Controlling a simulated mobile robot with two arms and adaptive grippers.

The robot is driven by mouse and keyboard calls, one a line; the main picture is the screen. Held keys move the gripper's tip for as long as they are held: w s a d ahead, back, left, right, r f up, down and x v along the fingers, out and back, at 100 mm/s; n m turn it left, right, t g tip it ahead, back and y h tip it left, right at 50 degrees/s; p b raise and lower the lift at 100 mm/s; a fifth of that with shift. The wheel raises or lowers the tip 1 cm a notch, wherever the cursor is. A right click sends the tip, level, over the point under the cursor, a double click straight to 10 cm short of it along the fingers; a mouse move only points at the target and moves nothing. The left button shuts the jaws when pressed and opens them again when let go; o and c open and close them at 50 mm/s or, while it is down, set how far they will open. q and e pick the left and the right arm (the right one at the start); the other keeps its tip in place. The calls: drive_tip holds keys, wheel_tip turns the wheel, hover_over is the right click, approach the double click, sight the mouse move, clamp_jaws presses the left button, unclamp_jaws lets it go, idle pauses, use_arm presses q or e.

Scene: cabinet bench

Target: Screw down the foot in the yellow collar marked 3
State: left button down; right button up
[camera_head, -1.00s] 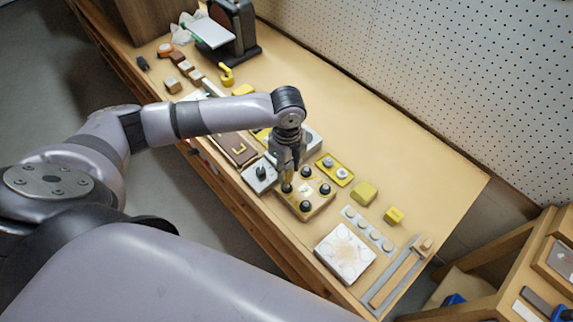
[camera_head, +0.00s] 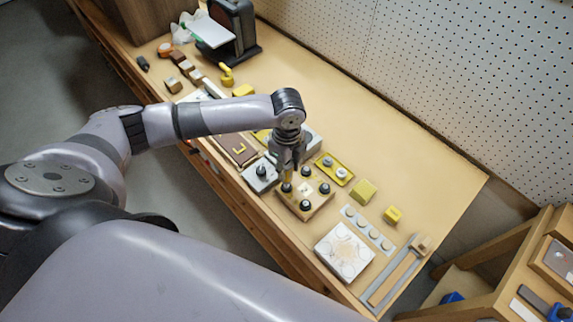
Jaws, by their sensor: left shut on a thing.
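A wooden block (camera_head: 318,204) lies on the bench with several dark round feet standing on its top. One foot (camera_head: 324,188) is at its right corner, one (camera_head: 305,205) at the near corner, and one (camera_head: 305,172) at the back. My left gripper (camera_head: 287,180) points down over the left corner of the block. It is shut on the foot (camera_head: 287,187) there, with a yellow part showing between the fingers. The collar's number is too small to read. My right gripper is not in view.
A grey plate with a dark knob (camera_head: 261,175) lies left of the block. A yellow tray with round parts (camera_head: 335,168) is behind it. A white patterned tile (camera_head: 344,253) and a grey strip (camera_head: 368,229) lie to the right.

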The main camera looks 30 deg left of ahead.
use_arm(q)
drive_tip(key=shift+f+p, duration=0.15)
drive_tip(key=shift+p, duration=0.4)
idle(0.9)
wheel_tip(320, 180, up, 2)
drive_tip(key=p, duration=0.2)
drive_tip(key=shift+p, duration=0.35)
drive_tip(key=shift+r+p, duration=0.65)
drive_tip(key=shift+r, duration=0.6)
drive_tip(key=shift+w+r, duration=0.1)
drive_tip(key=shift+r, duration=0.7)
